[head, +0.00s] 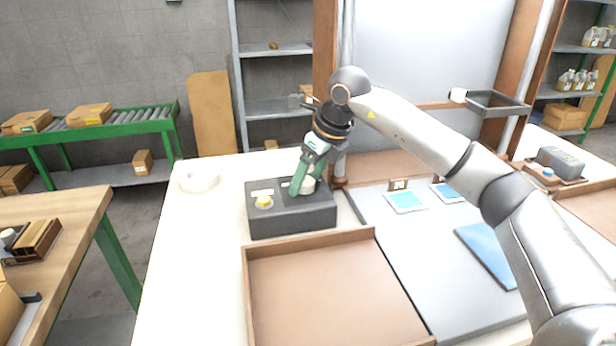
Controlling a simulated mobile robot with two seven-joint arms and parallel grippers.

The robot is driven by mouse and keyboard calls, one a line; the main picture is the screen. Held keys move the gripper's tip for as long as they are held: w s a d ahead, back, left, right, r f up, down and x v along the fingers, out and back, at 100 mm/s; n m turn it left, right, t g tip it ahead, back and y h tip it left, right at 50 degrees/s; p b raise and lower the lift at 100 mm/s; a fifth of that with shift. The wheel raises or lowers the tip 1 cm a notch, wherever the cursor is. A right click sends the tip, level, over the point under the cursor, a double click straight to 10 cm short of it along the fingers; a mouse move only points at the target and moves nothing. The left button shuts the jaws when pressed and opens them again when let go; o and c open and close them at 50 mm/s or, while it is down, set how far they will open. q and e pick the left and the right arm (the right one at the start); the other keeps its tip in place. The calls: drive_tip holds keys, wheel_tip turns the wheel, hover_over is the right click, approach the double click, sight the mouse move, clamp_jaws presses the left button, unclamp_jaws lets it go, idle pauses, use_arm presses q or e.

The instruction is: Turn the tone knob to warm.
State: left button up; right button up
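A dark grey control box (292,222) stands on the white table. It has a yellow knob (263,202) on its left and a cream knob (308,186) on its right. Each has a pale label behind it, too small to read. My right gripper (306,184) points down at the cream knob, with its green fingers on either side. The fingers partly hide this knob, and I cannot tell whether they press on it. The yellow knob is free. My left gripper is not in view.
A brown tray (247,290) lies in front of the box, and a white ring (199,178) lies to its left. Right of the box, a grey mat (385,238) holds cyan cards (405,201) and a blue pad (486,254). The table's left front is clear.

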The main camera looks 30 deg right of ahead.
clamp_jaws()
idle(0.4)
drive_tip(key=shift+m, duration=0.4)
drive_tip(key=m, duration=0.1)
drive_tip(key=m+h+p, duration=0.1)
drive_tip(key=shift+a+r+m, duration=0.1)
drive_tip(key=shift+a+m, duration=0.1)
drive_tip(key=shift+m, duration=0.2)
drive_tip(key=m+h, duration=0.1)
drive_tip(key=m, duration=0.2)
drive_tip(key=shift+a+h, duration=0.1)
drive_tip(key=shift+h, duration=0.2)
drive_tip(key=shift+a+m+h+p, duration=0.1)
drive_tip(key=shift+m+h+p, duration=0.35)
drive_tip(key=shift+m, duration=1.25)
drive_tip(key=shift+o, duration=0.6)
unclamp_jaws()
